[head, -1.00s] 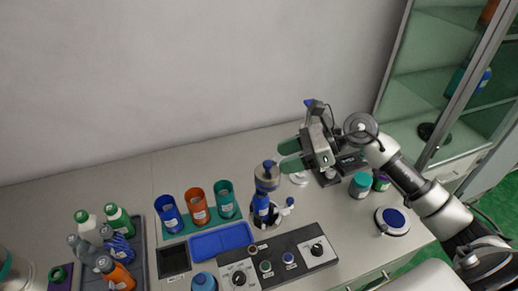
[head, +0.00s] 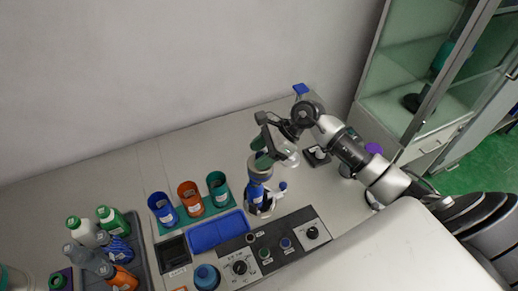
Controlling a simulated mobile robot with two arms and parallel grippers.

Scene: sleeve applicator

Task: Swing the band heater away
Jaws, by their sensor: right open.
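A blue bottle-like piece (head: 256,193) stands upright in a holder behind the control panel. My right gripper (head: 262,150) is open, with green finger pads, just above and behind the top of the blue piece. It is empty as far as I can see; whether a finger touches the piece is unclear. The gripper partly hides the area behind. My left gripper is not in view.
A control panel (head: 294,226) with knobs and buttons lies in front. Blue, orange and teal cups (head: 190,198) stand to the left behind a blue tray (head: 218,232). A grey tray (head: 142,262) holds several bottles. A glass cabinet (head: 400,100) stands at the right.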

